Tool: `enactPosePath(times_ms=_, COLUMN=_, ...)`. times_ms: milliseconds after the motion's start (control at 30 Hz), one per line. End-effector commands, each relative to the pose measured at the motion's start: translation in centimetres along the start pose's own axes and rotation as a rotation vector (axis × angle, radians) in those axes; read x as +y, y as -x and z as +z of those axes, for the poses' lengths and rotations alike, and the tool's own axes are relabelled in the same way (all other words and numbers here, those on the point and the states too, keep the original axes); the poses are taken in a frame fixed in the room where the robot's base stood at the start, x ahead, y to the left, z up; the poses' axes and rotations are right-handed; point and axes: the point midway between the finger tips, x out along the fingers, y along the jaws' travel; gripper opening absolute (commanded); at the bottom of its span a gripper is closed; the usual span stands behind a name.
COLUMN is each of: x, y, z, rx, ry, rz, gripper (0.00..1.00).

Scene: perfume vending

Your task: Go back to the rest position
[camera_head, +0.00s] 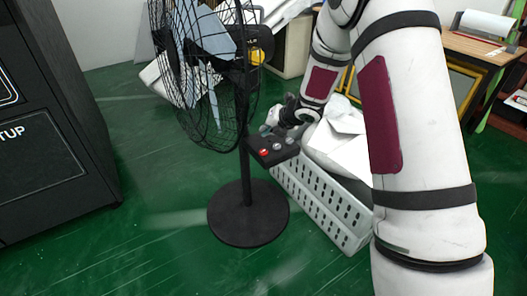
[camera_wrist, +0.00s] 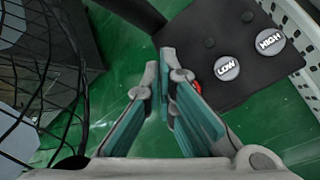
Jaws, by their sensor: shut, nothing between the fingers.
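My gripper (camera_wrist: 165,75) is shut and empty in the wrist view, its teal-lined fingers together at the tips. It is over the edge of a black control panel (camera_wrist: 215,40) with round LOW (camera_wrist: 227,68) and HIGH (camera_wrist: 270,41) buttons. A bit of a red button shows beside the fingers. I cannot tell whether the fingertips touch the panel. In the head view my arm reaches in from the right and the gripper (camera_head: 268,128) is at the panel (camera_head: 278,150) on the fan's stand, mostly hidden. The red button (camera_head: 264,152) shows there.
The black standing fan (camera_head: 248,215) is on the green floor (camera_head: 150,245), its wire cage (camera_head: 195,70) left of my arm. A grey crate (camera_head: 325,210) with white bags stands close behind the panel. A black cabinet (camera_head: 50,130) is at left. A wooden table (camera_head: 470,45) is at right.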

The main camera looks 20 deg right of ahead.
Motion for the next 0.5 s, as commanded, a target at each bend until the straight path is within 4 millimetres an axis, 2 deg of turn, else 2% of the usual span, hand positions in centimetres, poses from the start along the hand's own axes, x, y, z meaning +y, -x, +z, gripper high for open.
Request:
enactPosePath(times_ms=333, x=0.1, y=0.3, z=0.3, rx=-0.007, ry=-0.012, rz=-0.008, gripper=0.00)
enactPosePath(times_ms=433, x=0.3, y=1.9, z=1.4, rx=-0.041, ry=-0.077, rz=-0.044, gripper=0.00)
enactPosePath(times_ms=500, x=0.4, y=3.9, z=2.6, rx=-0.083, ry=-0.167, rz=-0.089, gripper=0.00)
